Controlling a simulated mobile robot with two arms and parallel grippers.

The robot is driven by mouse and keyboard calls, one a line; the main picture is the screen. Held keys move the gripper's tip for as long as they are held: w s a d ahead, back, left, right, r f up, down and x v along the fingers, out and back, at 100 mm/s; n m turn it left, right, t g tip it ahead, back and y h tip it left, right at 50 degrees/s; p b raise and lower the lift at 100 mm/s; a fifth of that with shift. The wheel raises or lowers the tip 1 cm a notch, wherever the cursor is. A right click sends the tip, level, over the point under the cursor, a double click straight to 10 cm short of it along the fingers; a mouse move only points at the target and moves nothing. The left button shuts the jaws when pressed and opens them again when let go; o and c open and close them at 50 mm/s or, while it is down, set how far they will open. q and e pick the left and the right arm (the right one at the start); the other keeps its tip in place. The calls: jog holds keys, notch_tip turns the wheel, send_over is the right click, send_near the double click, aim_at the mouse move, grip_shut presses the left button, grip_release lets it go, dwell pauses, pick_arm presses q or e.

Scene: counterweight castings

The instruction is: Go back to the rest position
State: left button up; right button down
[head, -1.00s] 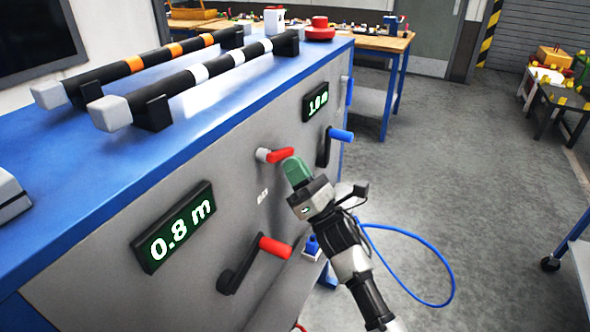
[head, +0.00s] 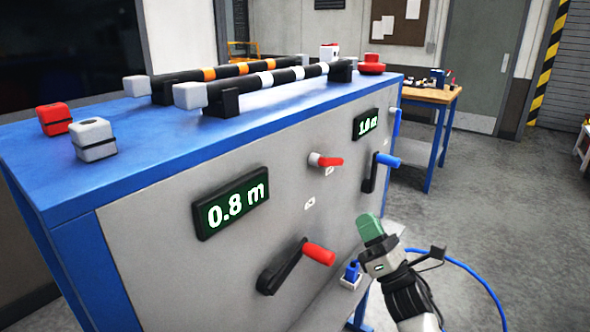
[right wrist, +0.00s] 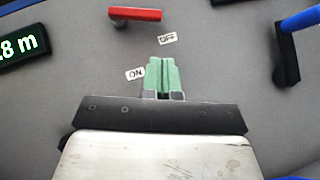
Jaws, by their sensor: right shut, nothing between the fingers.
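My right gripper (head: 371,229) has green fingers and is shut and empty, in front of the grey panel at the lower right of the head view. In the right wrist view its closed green fingertips (right wrist: 165,62) lie below the red lever (head: 328,161), apart from it. The red lever (right wrist: 135,14) lies sideways at the top of the wrist view, near the ON and OFF labels (right wrist: 135,73). The left gripper is not in view.
The panel has a red-handled crank (head: 318,254), a blue-handled crank (head: 388,160) and displays reading 0.8 m (head: 231,203) and about 1.0 m. Striped bars and red and grey blocks lie on the blue bench top (head: 130,135).

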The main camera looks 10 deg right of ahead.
jog(key=s+d+f+m+g+h, duration=0.1)
jog(key=s+f+m+g+h, duration=0.4)
jog(key=f+m, duration=0.45)
jog(key=s+d+f+m+g+h, duration=0.1)
jog(key=s+f+m+g+h, duration=0.25)
jog(key=f+m+h, duration=0.65)
jog(key=s+a+f+m+g+y, duration=0.2)
jog(key=s+f+m+g, duration=0.35)
jog(key=s, duration=0.65)
jog(key=s+a+f+m+g+y, duration=0.2)
jog(key=s+m+g, duration=0.4)
jog(key=s+m, duration=0.45)
jog(key=s+f+n+g+p, duration=0.1)
jog(key=s+f+n+p, duration=0.15)
jog(key=f, duration=2.25)
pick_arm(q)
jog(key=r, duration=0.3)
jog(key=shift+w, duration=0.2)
pick_arm(e)
jog(key=s+d+f+g, duration=0.1)
jog(key=s+d+f, duration=0.2)
jog(key=s+f, duration=1)
jog(key=s, duration=0.3)
jog(key=shift+d+g, duration=0.15)
jog(key=shift+g, duration=0.15)
